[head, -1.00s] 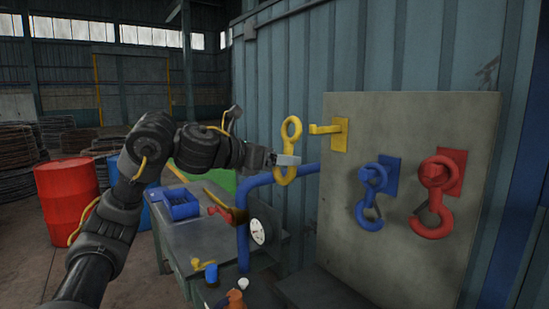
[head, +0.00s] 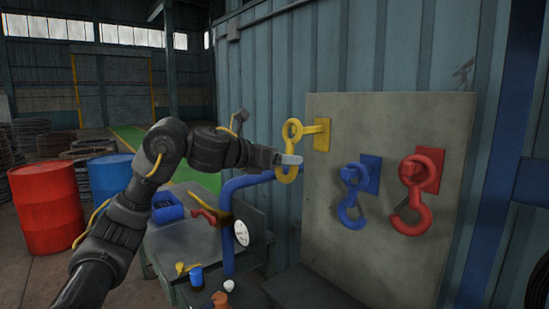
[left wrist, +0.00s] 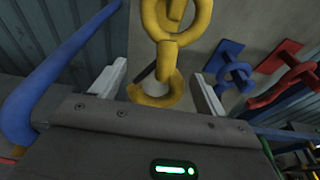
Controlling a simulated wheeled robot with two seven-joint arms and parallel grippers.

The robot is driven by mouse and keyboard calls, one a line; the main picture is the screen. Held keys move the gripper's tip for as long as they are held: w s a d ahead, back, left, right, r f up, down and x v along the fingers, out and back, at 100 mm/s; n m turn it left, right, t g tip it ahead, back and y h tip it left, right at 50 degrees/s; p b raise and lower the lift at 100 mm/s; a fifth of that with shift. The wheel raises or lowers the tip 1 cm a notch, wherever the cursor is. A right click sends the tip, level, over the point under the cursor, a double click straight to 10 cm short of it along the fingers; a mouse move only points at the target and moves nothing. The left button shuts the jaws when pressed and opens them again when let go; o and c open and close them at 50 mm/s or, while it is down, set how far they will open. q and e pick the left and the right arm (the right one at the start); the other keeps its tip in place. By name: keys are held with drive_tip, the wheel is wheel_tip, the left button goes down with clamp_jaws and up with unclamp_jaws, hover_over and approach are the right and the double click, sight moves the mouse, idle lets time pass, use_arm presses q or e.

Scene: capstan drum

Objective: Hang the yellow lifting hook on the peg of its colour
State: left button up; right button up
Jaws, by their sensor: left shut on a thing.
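The yellow lifting hook (head: 291,131) hangs upright, its ring at the top. My left gripper (head: 290,160) is shut on its lower part; in the left wrist view the hook (left wrist: 155,97) lies between the fingers (left wrist: 160,88). The yellow peg (head: 322,133) sticks out to the left from its plate on the grey board (head: 400,245). The hook's ring overlaps the peg's outer end in the head view. I cannot tell for sure whether the peg is through the ring. My right gripper is in neither view.
A blue hook (head: 347,215) and a red hook (head: 411,219) hang on their own pegs to the right. A blue pipe (head: 229,220) runs below and left of the gripper. A workbench (head: 180,245) with tools and two drums stand further left.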

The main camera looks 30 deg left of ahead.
sight(285, 153)
use_arm(q)
drive_tip(key=shift+r+x, duration=0.2)
drive_tip(key=shift+x, duration=0.65)
drive_tip(key=shift+r+x, duration=0.15)
drive_tip(key=shift+x, duration=1.5)
drive_tip(key=shift+f, duration=0.35)
drive_tip(key=o, duration=1.5)
drive_tip(key=shift+o, duration=0.2)
drive_tip(key=shift+f, duration=0.1)
